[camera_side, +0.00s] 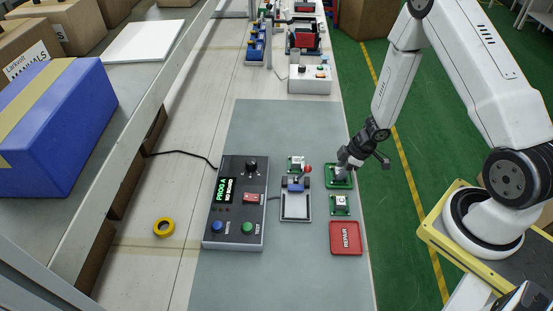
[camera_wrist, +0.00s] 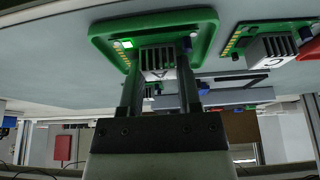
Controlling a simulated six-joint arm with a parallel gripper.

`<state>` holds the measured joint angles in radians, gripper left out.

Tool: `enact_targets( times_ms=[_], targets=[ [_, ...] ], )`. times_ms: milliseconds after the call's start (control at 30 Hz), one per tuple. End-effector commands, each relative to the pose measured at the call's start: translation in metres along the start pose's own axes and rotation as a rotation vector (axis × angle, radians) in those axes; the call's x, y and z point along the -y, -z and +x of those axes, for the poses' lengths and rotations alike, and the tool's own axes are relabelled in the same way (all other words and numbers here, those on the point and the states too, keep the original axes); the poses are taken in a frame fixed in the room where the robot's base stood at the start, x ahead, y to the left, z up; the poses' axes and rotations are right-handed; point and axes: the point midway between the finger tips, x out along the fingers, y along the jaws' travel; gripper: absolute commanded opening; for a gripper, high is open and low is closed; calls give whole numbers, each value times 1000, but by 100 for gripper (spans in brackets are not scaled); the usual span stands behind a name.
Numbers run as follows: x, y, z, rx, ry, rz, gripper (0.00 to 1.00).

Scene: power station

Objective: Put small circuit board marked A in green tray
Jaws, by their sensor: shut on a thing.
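The small circuit board marked A (camera_wrist: 125,57) is green, with a grey ribbed block lettered A and a lit green light. It is inside the outline of the green tray (camera_wrist: 206,42); I cannot tell whether it rests on the tray's floor. My gripper (camera_wrist: 160,72) has its two fingers shut on the ribbed block from both sides. In the side view my gripper (camera_side: 345,162) points down over the green tray (camera_side: 331,185) and hides most of the board.
A second board, marked C (camera_wrist: 235,42), lies on the bench beside the tray; the side view shows it too (camera_side: 340,205). The red REPAIR tray (camera_side: 346,250) is nearer the camera. A test fixture (camera_side: 296,205) and control box (camera_side: 237,205) stand to the left.

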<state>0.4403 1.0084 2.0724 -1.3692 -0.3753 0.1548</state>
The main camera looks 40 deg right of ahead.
Motion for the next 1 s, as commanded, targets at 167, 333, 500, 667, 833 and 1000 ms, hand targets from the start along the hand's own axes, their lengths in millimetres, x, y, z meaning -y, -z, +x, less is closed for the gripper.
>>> enact_targets(
  times_ms=[167, 333, 500, 667, 833, 1000],
  targets=[
    [0, 0, 1, 0, 0, 0, 75],
    [0, 0, 1, 0, 0, 0, 78],
    [0, 0, 1, 0, 0, 0, 78],
    [0, 1, -2, 0, 0, 0, 78],
    [0, 1, -11, -1, -1, 0, 78],
    [-1, 1, -26, -1, -2, 0, 78]
  ],
)
